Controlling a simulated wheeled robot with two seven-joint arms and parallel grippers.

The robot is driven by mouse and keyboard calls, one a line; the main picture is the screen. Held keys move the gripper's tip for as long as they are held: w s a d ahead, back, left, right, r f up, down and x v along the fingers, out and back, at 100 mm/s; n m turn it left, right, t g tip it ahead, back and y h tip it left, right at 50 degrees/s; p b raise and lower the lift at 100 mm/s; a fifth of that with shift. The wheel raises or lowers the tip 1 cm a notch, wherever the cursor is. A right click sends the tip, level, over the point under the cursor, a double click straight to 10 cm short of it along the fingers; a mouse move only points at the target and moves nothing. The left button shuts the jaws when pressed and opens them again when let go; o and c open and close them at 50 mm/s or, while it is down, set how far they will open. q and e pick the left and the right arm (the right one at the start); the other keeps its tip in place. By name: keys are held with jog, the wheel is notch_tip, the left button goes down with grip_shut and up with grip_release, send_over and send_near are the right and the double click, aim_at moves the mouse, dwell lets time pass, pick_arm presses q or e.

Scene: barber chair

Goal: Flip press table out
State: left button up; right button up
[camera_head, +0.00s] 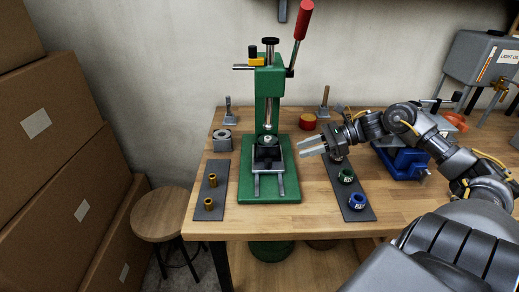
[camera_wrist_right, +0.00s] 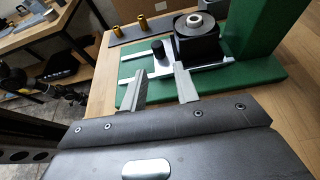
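The green press (camera_head: 270,90) with its red-tipped lever (camera_head: 303,22) stands on the wooden bench. Its press table (camera_head: 267,166) is a grey plate at the foot of the column, with two rails towards the front. A black block with a round metal piece sits on it. In the right wrist view the press table (camera_wrist_right: 212,72) is just beyond my fingers, with a black knob (camera_wrist_right: 157,47) near its edge. My right gripper (camera_head: 312,146) is right of the press table, fingers apart and empty. It also shows in the right wrist view (camera_wrist_right: 162,72). My left gripper is not in view.
A dark mat (camera_head: 210,183) with brass sleeves lies left of the press. Another mat (camera_head: 352,200) with green and blue rings lies right. A blue vise (camera_head: 404,162) stands further right. A stool (camera_head: 160,214) and cardboard boxes (camera_head: 50,120) are at left.

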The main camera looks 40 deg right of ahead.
aim_at(271, 159)
jog(key=p+x, duration=0.1)
jog(key=x, duration=0.5)
jog(key=p+x, duration=0.1)
jog(key=x, duration=0.2)
jog(key=shift+w+a+r+p, duration=0.15)
jog(key=shift+a+p, duration=0.2)
jog(key=shift+a, duration=0.05)
jog(key=shift+w+a+f, duration=0.2)
jog(key=shift+a+f, duration=0.05)
jog(key=shift+a, duration=0.05)
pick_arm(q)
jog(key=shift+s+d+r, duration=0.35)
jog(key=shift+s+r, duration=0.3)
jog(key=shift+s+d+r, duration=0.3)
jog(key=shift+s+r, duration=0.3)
pick_arm(e)
grip_shut()
